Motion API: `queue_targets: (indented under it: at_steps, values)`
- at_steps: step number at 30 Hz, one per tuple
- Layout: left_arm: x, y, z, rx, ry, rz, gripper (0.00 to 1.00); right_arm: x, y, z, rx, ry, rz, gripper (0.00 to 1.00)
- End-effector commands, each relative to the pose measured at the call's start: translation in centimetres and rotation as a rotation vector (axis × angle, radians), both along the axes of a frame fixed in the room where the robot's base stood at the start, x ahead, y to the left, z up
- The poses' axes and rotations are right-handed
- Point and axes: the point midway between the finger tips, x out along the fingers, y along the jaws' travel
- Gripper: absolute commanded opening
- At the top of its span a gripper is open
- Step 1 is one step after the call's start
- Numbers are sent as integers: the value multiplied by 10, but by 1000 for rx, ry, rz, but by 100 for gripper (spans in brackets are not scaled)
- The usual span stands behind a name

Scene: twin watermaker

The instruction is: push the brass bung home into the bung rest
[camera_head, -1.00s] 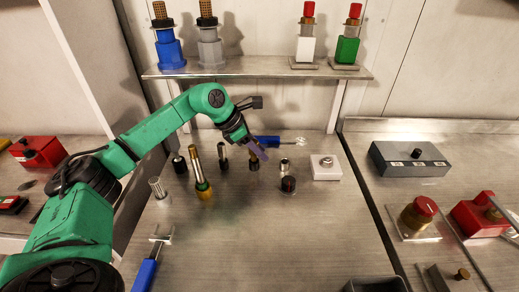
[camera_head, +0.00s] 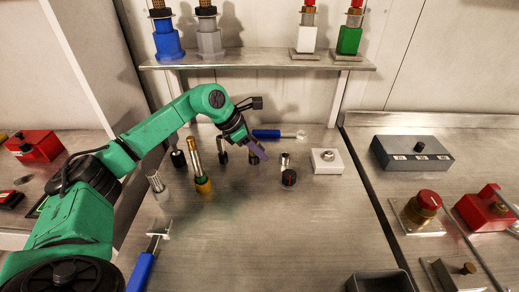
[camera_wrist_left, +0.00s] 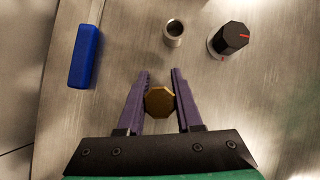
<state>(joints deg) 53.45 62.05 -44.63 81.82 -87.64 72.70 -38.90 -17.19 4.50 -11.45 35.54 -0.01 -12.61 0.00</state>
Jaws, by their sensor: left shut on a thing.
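The brass bung (camera_wrist_left: 159,102) shows as an octagonal brass top between the two purple fingers of my left gripper (camera_wrist_left: 160,92) in the left wrist view. The fingers are shut on it from both sides. In the head view my left gripper (camera_head: 257,149) points down at the middle of the bench, with the brass bung small and partly covered at its fingertips. What lies under the bung is hidden, so I cannot tell whether it sits in the bung rest or how deep. No bung rest can be made out for certain. My right gripper is not in view.
A short metal tube (camera_wrist_left: 174,30) and a black knob (camera_wrist_left: 229,38) stand just beyond the fingers. A blue-handled tool (camera_head: 266,134) lies behind. A brass-and-yellow post (camera_head: 200,175) stands left, a white block (camera_head: 327,160) right.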

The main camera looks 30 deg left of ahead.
Motion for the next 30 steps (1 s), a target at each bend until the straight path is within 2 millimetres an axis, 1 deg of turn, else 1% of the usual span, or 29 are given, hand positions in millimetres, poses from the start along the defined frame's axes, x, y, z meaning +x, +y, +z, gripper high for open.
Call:
queue_targets:
  at_steps: [1,2,3,12,14,16,20,24,27,30]
  values:
    - [0,0,-1,-1,-1,0,42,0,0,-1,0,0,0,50]
    - [0,0,0,-1,-1,0,53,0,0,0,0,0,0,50]
    - [0,0,0,-1,-1,0,69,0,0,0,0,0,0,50]
    - [0,0,0,0,0,0,69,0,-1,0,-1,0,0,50]
    - [-1,2,2,0,-1,1,69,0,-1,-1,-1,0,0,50]
    - [-3,5,9,0,-3,2,69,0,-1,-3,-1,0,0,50]
    - [-14,18,34,1,-6,2,69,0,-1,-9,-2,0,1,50]
    - [-30,37,71,1,-6,2,69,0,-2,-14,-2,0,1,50]
    - [-40,48,94,1,-4,2,69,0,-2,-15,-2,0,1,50]
    - [-47,55,112,0,-3,1,69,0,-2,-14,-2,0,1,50]
